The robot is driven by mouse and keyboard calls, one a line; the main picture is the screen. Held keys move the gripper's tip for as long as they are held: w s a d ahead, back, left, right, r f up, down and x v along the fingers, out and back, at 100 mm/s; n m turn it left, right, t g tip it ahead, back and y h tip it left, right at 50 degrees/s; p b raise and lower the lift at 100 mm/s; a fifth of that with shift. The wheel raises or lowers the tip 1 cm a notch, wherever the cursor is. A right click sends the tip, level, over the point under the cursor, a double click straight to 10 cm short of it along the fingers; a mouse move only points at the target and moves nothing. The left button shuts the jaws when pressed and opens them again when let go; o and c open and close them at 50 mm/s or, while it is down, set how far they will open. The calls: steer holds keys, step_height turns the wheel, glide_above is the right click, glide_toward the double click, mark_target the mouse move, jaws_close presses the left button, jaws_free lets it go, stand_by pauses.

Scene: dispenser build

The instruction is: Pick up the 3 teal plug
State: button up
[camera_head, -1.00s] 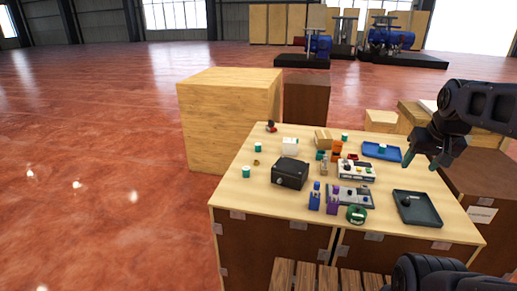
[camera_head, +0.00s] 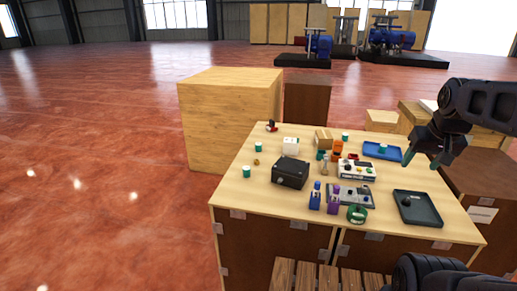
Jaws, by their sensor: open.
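Several small teal plugs stand apart on the wooden table (camera_head: 240,205). One teal plug (camera_head: 246,171) is near the left edge and another teal plug (camera_head: 258,147) is farther back on the left. A third teal plug (camera_head: 345,137) is at the back. A teal piece (camera_head: 382,149) sits in the blue tray (camera_head: 369,156), and a teal piece (camera_head: 320,155) stands mid-table; both are too small to identify surely. My gripper (camera_head: 421,163) is open and empty, held above the right side of the table, to the right of the blue tray and apart from every plug.
A black box (camera_head: 290,173) stands left of centre. Blue bottles (camera_head: 315,197) and purple bottles (camera_head: 333,201), a green roll (camera_head: 357,214) and a dark tray (camera_head: 417,208) are at the front. A white device (camera_head: 356,170) sits mid-table. The front left tabletop is clear.

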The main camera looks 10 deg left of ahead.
steer(key=w+a+r+n+g, duration=0.1)
steer(key=w+a+r+n, duration=0.15)
steer(key=w+a, duration=0.4)
steer(key=w+a+r+n, duration=0.2)
steer(key=w+a+n, duration=0.15)
steer(key=w, duration=0.65)
steer(key=w+a+r+n+g, duration=0.1)
steer(key=w+a+r+n, duration=0.25)
steer(key=w, duration=0.45)
steer(key=n+g+h, duration=0.1)
steer(key=n+g, duration=0.1)
steer(key=n, duration=1.1)
glide_above(258, 144)
step_height(258, 144, down, 22)
steer(key=shift+a+f, duration=0.4)
steer(key=shift+a, duration=0.15)
steer(key=shift+w+d+f, duration=0.1)
steer(key=shift+d+f, duration=0.1)
steer(key=shift+f, duration=1.5)
steer(key=shift+w+d+f, duration=0.1)
steer(key=shift+d+f, duration=0.15)
steer(key=shift+f, duration=1.5)
steer(key=shift+d+f, duration=0.2)
steer(key=shift+f, duration=1.5)
steer(key=c, duration=1.1)
